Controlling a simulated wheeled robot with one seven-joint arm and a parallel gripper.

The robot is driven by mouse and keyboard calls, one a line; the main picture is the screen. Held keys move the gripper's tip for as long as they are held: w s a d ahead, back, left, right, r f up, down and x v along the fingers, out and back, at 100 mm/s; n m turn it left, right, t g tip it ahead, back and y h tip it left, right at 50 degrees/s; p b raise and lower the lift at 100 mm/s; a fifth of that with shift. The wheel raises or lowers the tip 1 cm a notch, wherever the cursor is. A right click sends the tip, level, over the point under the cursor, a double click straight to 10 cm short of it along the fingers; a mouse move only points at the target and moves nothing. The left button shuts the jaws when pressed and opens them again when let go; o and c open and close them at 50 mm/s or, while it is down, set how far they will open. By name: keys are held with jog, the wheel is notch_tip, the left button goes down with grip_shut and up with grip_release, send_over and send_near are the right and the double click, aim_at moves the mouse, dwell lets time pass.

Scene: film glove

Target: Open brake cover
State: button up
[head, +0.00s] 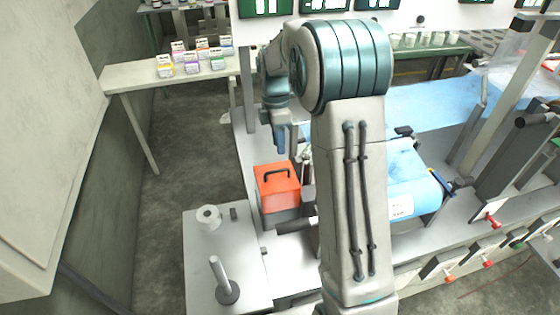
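An orange box-shaped cover (279,190) with a black handle (277,174) on top sits on a grey base at the left end of the machine. It looks closed down on that base. I take it to be the brake cover. My gripper (287,151) points down just behind and above the cover, apart from the handle. Its two fingers look spread with nothing between them. My arm hides part of the machine to the right of the cover.
Blue film (415,180) runs over the machine at right. A shelf (130,76) with small boxes is at back left. Floor at left is clear.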

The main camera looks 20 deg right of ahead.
send_over(280, 177)
notch_tip(280, 177, down, 7)
jog(key=shift+f+p, duration=0.1)
jog(key=shift+p, duration=0.25)
grip_shut()
